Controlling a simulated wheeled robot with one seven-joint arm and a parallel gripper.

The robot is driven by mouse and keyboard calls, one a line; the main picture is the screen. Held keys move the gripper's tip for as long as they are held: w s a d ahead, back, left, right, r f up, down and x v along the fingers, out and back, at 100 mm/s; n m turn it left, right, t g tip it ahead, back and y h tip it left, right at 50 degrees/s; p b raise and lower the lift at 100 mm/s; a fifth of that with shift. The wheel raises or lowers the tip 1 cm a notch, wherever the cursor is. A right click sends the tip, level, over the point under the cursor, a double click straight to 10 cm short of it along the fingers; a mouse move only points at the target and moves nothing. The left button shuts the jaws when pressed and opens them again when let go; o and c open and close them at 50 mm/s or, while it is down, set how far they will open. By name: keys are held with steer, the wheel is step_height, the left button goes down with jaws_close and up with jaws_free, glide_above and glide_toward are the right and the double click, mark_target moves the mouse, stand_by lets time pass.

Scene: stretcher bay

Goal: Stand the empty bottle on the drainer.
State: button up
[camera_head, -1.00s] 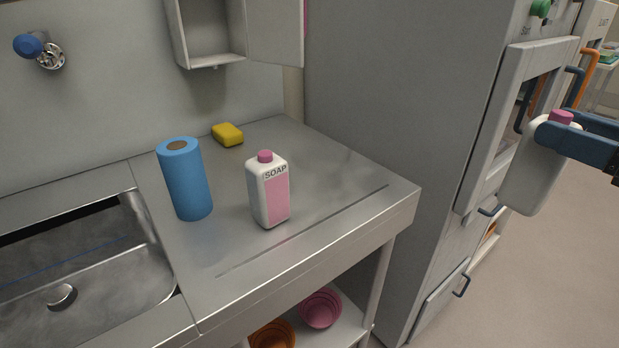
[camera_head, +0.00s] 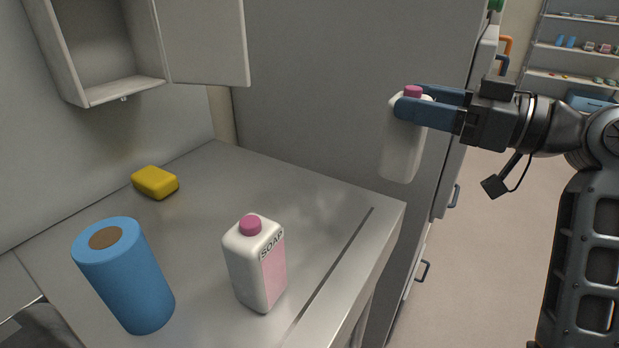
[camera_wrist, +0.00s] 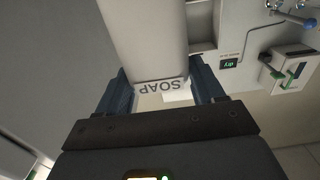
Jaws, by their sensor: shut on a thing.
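My gripper (camera_head: 410,105) is shut on a white bottle (camera_head: 402,150) with a pink cap, just below the cap. The bottle hangs roughly upright in the air, beyond the right edge of the steel drainer top (camera_head: 325,205). In the wrist view the bottle (camera_wrist: 150,40) lies between my fingers and shows the word SOAP upside down. A second SOAP bottle (camera_head: 257,270), white with a pink front and pink cap, stands on the drainer top near its front edge.
A blue roll (camera_head: 125,280) stands on the top at left, and a yellow sponge (camera_head: 155,182) lies behind it. An open wall cabinet (camera_head: 110,50) hangs above. A tall grey unit (camera_head: 330,80) rises behind the right side. The back right of the top is bare.

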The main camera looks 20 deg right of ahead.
steer(key=w+a+f, duration=0.5)
steer(key=a+f, duration=0.4)
steer(key=f, duration=0.1)
steer(key=shift+w+a+f+p, duration=0.15)
steer(key=shift+f+p, duration=0.05)
steer(key=shift+p, duration=0.1)
steer(key=shift+f, duration=0.2)
steer(key=o, duration=1.7)
steer(key=shift+c, duration=0.2)
steer(key=shift+r, duration=0.2)
steer(key=b+v, duration=0.2)
steer(key=v, duration=1)
